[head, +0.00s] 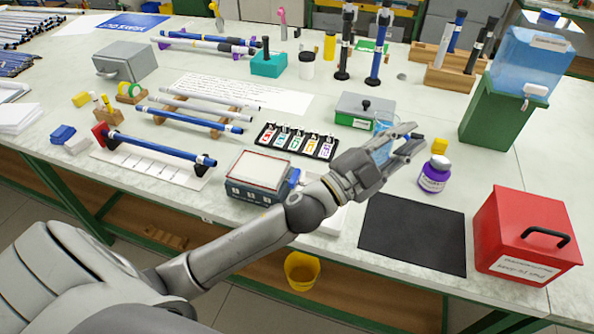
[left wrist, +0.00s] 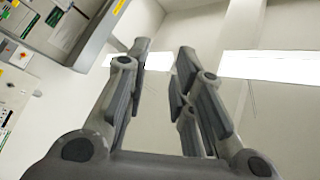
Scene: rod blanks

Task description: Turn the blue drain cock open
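A small blue part (head: 294,178), which looks like the drain cock, sits at the right side of a grey-blue, white-topped box (head: 257,186). My left forearm passes just beside it and partly hides it, so I cannot tell its handle's angle. My left gripper (head: 414,137) is to the right of the box, above the table near a clear bluish cup (head: 381,150). Its fingers are apart and empty, as the left wrist view (left wrist: 163,55) shows; only walls and ceiling appear beyond them. My right gripper is not in view.
A black mat (head: 415,235), a purple bottle (head: 435,174) and a red box (head: 525,240) are at the right. A blue water tank (head: 530,65) with a white tap stands behind. A card rack (head: 297,140) is behind the box. A yellow bucket (head: 301,271) is below the table.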

